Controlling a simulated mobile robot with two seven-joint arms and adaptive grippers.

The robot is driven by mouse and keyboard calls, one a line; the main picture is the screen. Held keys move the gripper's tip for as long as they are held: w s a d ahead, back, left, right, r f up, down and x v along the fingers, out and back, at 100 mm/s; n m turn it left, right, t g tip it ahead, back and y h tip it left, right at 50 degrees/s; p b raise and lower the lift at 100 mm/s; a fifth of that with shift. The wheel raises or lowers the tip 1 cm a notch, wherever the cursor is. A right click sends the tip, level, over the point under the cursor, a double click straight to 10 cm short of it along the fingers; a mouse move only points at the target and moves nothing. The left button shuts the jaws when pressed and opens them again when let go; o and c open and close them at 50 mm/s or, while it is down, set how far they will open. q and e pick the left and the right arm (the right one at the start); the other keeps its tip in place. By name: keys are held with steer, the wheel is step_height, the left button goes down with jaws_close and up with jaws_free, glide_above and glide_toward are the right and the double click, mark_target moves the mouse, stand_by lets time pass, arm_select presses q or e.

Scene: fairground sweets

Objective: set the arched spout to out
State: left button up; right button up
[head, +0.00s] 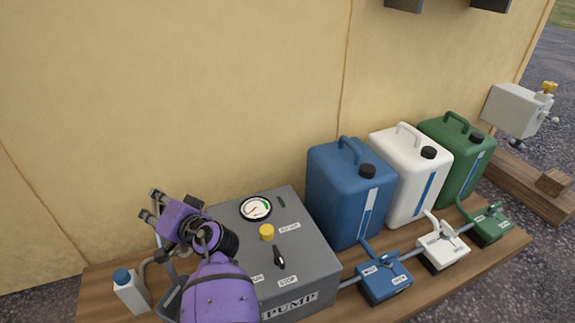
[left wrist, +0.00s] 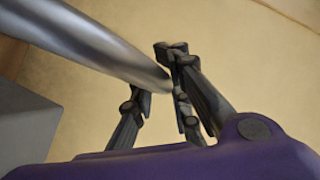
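The arched spout (head: 146,268) shows only in part in the head view, as a grey curved pipe behind my left arm at the left of the pump box (head: 315,258). Its outlet side is hidden. In the left wrist view, a thick grey metal tube (left wrist: 100,40) runs from the upper left towards the fingers of my left gripper (left wrist: 158,78); contact cannot be told. My right gripper is out of view.
A white bottle with a blue cap (head: 131,291) stands left of my arm. The pump box carries a dial (head: 256,208), a yellow knob (head: 267,232) and a black lever (head: 279,257). Blue (head: 335,200), white (head: 400,190) and green (head: 442,145) canisters stand right, with valves in front.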

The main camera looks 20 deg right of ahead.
arm_select(q)
steer(key=shift+o, duration=1.4)
steer(key=shift+w+d+r, duration=0.15)
steer(key=shift+d+r, duration=0.2)
steer(key=shift+f, duration=0.1)
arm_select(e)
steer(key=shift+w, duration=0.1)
arm_select(q)
steer(key=shift+a+f, duration=0.1)
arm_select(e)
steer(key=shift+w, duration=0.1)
arm_select(q)
step_height(320, 180, up, 9)
steer(key=shift+r, duration=0.6)
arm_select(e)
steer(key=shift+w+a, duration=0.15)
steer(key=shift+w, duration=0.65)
